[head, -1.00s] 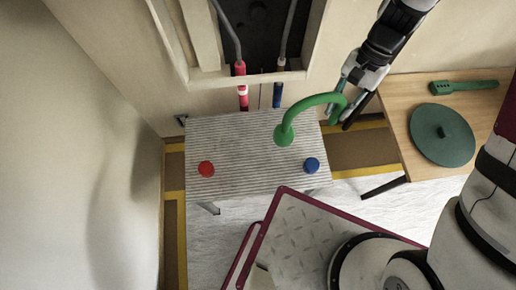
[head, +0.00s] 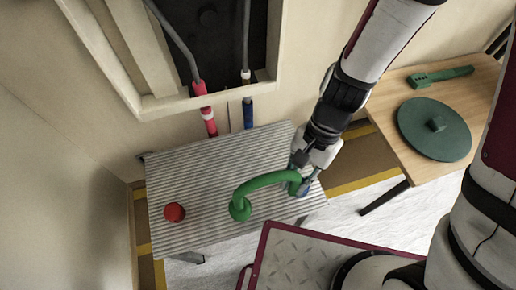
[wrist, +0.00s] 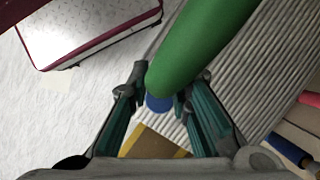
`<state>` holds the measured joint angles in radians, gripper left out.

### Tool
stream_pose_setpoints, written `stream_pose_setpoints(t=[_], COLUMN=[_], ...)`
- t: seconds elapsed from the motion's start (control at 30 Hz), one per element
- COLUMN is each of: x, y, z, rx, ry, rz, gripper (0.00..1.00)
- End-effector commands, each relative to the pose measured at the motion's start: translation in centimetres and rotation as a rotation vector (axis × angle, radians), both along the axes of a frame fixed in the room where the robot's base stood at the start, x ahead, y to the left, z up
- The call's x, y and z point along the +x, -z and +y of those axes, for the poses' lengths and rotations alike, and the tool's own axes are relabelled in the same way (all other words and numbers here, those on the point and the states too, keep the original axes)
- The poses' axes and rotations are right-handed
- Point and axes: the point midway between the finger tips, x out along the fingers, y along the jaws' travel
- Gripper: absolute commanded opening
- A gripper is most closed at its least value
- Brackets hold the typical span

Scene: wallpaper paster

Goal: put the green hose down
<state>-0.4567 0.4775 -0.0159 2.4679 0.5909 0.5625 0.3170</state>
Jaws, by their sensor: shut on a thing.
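The green hose (head: 262,182) is a thick curved tube with a wider round end at the left. My gripper (head: 301,184) is shut on its right end, over the right side of the ridged grey table (head: 205,172). In the wrist view the hose (wrist: 203,40) runs up from between my fingers (wrist: 160,92). Its left end appears low over the table's front middle; I cannot tell whether it touches. The blue knob (wrist: 158,104) shows just past the held end and is mostly hidden in the head view.
A red knob (head: 174,212) is at the table's left. Red (head: 206,115) and blue (head: 248,113) hose ends hang at the wall behind. A wooden table (head: 399,132) on the right holds a green disc (head: 434,129) and a green bar (head: 440,77).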

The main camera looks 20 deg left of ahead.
Motion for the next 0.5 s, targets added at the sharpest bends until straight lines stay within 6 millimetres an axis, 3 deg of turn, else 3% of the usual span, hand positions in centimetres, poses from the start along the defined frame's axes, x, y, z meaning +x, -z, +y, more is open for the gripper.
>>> stream_pose_setpoints(t=[0.5], x=[10.6], y=[1.3], z=[5.1], rx=[0.001], ry=[-0.001], rz=[-0.003], gripper=[0.0])
